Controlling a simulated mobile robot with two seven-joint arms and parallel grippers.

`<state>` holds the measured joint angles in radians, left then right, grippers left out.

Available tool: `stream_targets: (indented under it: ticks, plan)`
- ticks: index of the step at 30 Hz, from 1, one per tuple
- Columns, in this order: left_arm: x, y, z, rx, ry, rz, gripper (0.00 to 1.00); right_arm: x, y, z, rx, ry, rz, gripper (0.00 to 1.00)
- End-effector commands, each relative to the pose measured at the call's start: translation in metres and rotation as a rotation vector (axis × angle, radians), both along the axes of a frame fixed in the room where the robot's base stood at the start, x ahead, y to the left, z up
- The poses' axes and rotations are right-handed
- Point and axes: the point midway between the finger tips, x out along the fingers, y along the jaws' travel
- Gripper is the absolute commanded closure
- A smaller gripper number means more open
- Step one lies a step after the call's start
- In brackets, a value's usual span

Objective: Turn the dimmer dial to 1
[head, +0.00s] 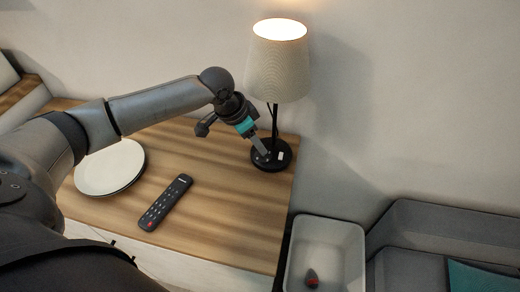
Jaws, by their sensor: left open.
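A table lamp with a pale shade (277,70) stands at the back right of the wooden cabinet, and its bulb is lit. Its round black base (278,163) carries small light-coloured marks; I cannot make out a dimmer dial or its setting there. My left gripper (262,152) reaches in from the left and is open, with its fingertips at the left part of the lamp base. Whether they touch it cannot be told. The gripper hides part of the base. My right gripper is not in view.
A black remote (166,202) and a white plate (110,167) lie on the wooden top (225,215). A light bin (326,232) with a small dark and red object stands to the right, beside a grey sofa (430,235). The wall is close behind the lamp.

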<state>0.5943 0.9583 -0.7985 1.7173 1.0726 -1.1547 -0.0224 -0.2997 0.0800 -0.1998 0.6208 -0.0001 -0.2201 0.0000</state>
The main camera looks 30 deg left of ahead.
Motion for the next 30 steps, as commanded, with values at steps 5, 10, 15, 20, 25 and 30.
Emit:
stream_targets:
  ticks: [5,10,15,20,25,30]
  plan:
    - [0.008,-0.005,-0.023,0.000,-0.001,-0.001,0.47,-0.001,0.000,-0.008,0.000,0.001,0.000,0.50]
    - [0.011,-0.007,-0.031,0.001,-0.002,-0.001,0.47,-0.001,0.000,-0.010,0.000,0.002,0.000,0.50]
    - [0.011,-0.007,-0.031,0.001,-0.002,-0.001,0.47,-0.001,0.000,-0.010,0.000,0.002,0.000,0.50]
    - [0.011,-0.007,-0.031,0.001,-0.002,-0.001,0.54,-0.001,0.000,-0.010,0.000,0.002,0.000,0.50]
    - [0.011,-0.007,-0.031,0.001,-0.002,-0.001,0.74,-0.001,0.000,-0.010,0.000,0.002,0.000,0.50]
    - [0.011,-0.007,-0.031,0.000,-0.001,-0.001,0.93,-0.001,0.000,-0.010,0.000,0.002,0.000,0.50]
